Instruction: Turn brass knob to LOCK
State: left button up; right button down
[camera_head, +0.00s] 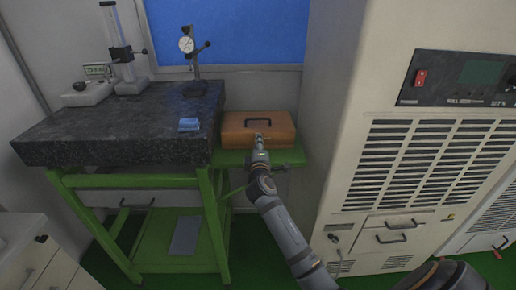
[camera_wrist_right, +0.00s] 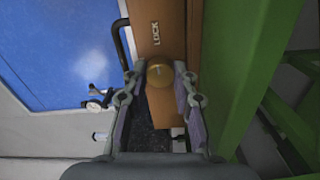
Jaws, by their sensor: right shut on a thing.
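A brown wooden box (camera_head: 232,138) with a black handle (camera_head: 259,121) on top sits on a green stand, right of the granite table. In the wrist view its front face (camera_wrist_right: 172,28) carries the word LOCK (camera_wrist_right: 155,33). The round brass knob (camera_wrist_right: 159,75) sits on this face, between the two fingertips of my right gripper. My right gripper (camera_head: 259,141) is at the front of the box and shut on the knob. In the head view the gripper hides the knob. The knob's pointing direction cannot be told. My left gripper is out of view.
The black granite table (camera_head: 120,130) on a green frame holds a dial gauge stand (camera_head: 192,60) and other instruments. A tall beige cabinet (camera_head: 325,90) stands close on the right. In the wrist view a green beam (camera_wrist_right: 232,60) runs near the gripper.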

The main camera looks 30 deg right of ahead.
jog(key=shift+f+m, duration=0.1)
jog(key=shift+m, duration=0.3)
jog(key=c, duration=1.1)
grip_release()
jog(key=shift+o, duration=0.2)
jog(key=v, duration=1.2)
